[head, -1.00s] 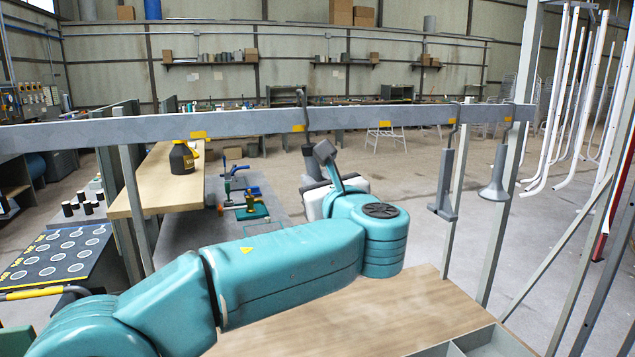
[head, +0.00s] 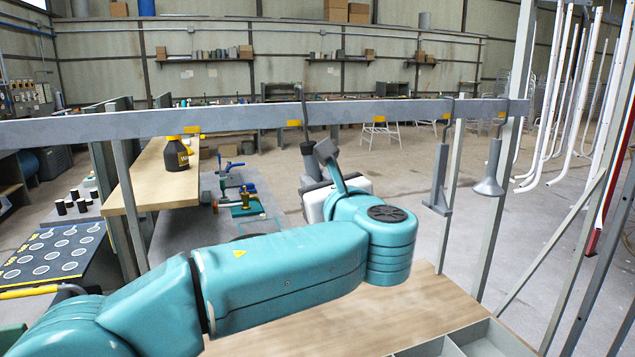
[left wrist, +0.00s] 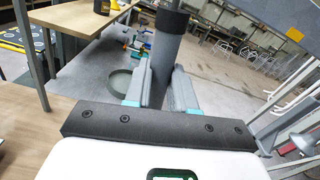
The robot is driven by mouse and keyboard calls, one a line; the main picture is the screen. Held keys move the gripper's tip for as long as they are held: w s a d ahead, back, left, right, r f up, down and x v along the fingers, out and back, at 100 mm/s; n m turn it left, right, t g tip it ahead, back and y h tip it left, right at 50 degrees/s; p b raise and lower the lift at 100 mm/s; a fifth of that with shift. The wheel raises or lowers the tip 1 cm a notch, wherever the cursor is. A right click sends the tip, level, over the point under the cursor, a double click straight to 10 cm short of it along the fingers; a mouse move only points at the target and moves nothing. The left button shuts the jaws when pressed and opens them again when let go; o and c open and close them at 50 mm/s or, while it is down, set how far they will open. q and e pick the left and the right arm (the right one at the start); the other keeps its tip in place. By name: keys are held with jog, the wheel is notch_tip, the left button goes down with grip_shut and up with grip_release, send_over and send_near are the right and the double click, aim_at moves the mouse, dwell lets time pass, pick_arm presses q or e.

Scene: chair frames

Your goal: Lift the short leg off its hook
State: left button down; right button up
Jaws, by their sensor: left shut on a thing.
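The short leg (head: 309,162) is a dark grey round post hanging upright from a thin dark hook (head: 303,104) on the grey rail (head: 240,119). My left gripper (head: 311,184) is at its lower part, largely hidden behind my teal wrist in the head view. In the left wrist view the two grey fingers of my left gripper (left wrist: 160,92) are shut on the post (left wrist: 161,66), one on each side. A darker collar (left wrist: 172,21) tops the post there. The hook itself is not clear in the wrist view. My right gripper is not in view.
A flat-footed grey leg (head: 438,180) and a flared one (head: 489,172) hang from the rail to the right. A wooden bench (head: 170,185) with a dark bottle (head: 176,155) stands behind, left. A wooden tabletop (head: 370,315) with grey compartments (head: 490,340) lies below my arm.

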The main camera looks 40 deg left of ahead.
pick_arm(q)
jog(key=shift+r+p+v, duration=0.25)
jog(key=shift+v, duration=1)
jog(key=shift+r+p+v, duration=0.2)
jog(key=shift+r+v, duration=0.05)
jog(key=shift+v, duration=1)
jog(key=shift+r, duration=0.1)
